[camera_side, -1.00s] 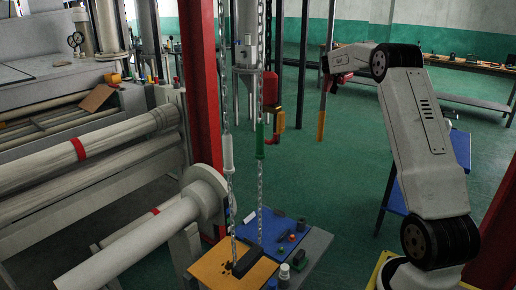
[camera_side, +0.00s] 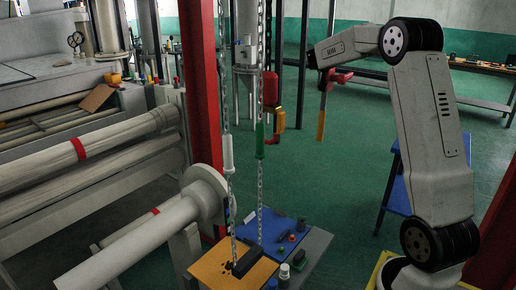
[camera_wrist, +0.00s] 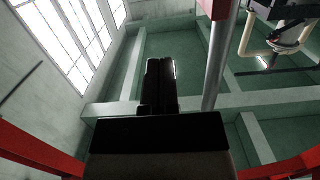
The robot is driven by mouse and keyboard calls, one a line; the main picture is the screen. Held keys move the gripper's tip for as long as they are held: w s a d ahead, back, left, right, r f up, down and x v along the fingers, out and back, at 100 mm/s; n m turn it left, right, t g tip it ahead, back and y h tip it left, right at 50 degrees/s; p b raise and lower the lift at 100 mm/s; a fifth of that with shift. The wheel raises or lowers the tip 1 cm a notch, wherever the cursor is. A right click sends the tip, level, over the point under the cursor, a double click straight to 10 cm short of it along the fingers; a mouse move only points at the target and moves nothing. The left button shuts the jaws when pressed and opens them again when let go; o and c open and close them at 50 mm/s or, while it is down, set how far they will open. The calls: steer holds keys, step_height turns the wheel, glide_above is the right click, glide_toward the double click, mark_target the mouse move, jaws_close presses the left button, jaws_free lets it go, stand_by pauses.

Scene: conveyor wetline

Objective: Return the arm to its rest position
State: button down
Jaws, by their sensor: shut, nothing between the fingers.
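My gripper (camera_wrist: 160,64) shows in the wrist view as two dark fingers side by side, shut with nothing between them. In the side view my raised arm bends at the elbow and its forearm reaches left, sloping slightly down. The dark far end of the forearm is small there, and the fingers cannot be made out. The wrist view looks up at walls and windows, so the gripper points away from the bench.
A red-and-orange clamp (camera_side: 321,118) hangs close to the forearm's end in the picture. Two chains (camera_side: 260,190) hang over a low bench with an orange mat (camera_side: 206,268). A red post (camera_side: 201,100) and rollers (camera_side: 75,152) stand left. Green floor (camera_side: 340,200) is open between.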

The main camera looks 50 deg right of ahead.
steer(key=w+a+n+t+y, duration=0.55)
steer(key=w+a+t, duration=0.45)
steer(key=a, duration=0.3)
steer(key=w+a+f+n+t+y, duration=0.1)
steer(key=a+f+n+y, duration=0.25)
steer(key=a, duration=0.45)
steer(key=a+f+n+t+y, duration=0.1)
steer(key=a+f+n+y, duration=0.2)
steer(key=a, duration=0.5)
steer(key=s+a+f+n+g+y, duration=0.1)
steer(key=s+a+f+g+y, duration=0.1)
steer(key=s+a+f+y, duration=0.3)
steer(key=s+a+f+n+g+y, duration=0.1)
steer(key=s+a+f+g, duration=0.15)
steer(key=a, duration=0.45)
steer(key=s+a+f+n+g, duration=0.2)
steer(key=s+a+f, duration=0.1)
steer(key=s+f, duration=0.4)
steer(key=s+a+f+n+g+h, duration=0.1)
steer(key=s+a+f+n+g, duration=0.1)
steer(key=s+f, duration=0.5)
step_height(320, 180, down, 2)
steer(key=shift+a+f+g, duration=0.15)
steer(key=shift+a+g, duration=0.3)
steer(key=shift+a, duration=0.8)
